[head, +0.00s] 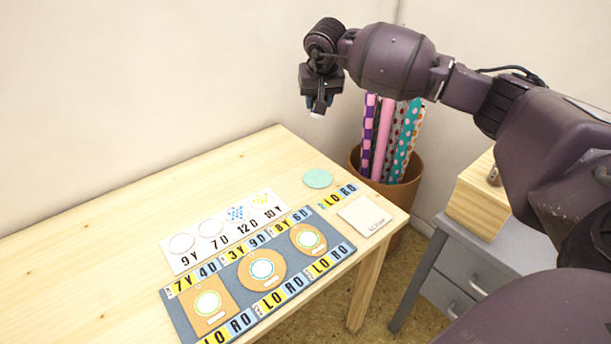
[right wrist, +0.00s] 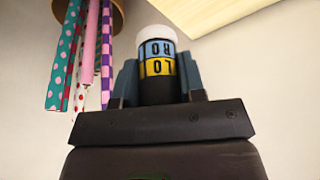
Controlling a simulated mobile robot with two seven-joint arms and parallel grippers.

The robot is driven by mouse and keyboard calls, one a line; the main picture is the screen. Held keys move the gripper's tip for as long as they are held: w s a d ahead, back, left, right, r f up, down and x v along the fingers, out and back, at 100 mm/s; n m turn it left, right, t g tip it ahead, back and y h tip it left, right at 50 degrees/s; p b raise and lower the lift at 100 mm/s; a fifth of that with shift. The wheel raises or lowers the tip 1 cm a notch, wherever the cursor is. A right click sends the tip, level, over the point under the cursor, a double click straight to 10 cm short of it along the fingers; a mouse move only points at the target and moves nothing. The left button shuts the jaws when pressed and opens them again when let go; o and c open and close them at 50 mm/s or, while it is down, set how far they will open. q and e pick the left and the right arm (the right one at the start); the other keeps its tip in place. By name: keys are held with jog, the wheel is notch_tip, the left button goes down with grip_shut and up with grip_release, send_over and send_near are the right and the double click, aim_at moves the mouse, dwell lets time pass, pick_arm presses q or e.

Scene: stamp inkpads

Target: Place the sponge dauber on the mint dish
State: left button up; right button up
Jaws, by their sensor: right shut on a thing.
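My right gripper (head: 318,100) is raised in the air above the far end of the table, well above the mint dish. It is shut on the sponge dauber (right wrist: 158,62), a dark cylinder with blue and yellow lettered bands and a white sponge end. In the head view only the white tip of the dauber (head: 317,115) shows below the fingers. The mint dish (head: 318,178) is a flat round mint-green disc on the table near its back right edge, with nothing on it. My left gripper is in neither view.
A blue-grey mat (head: 180,312) with several tags lies at the table's front right. A white stamped card (head: 180,262) lies behind it. A white square pad (head: 364,215) sits near the right edge. A bin (head: 410,188) of patterned rolls stands beyond the table. The table's left is clear.

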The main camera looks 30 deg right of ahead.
jog(key=shift+d+f+n, duration=0.15)
jog(key=shift+f+n, duration=0.05)
jog(key=shift+n, duration=0.1)
jog(key=shift+f, duration=0.15)
notch_tip(320, 180, down, 14)
jog(key=shift+s+f+b, duration=0.15)
jog(key=shift+f+b, duration=0.05)
jog(key=shift+b, duration=0.6)
jog(key=shift+f+b, duration=0.35)
jog(key=shift+f, duration=2.3)
jog(key=shift+r, duration=0.1)
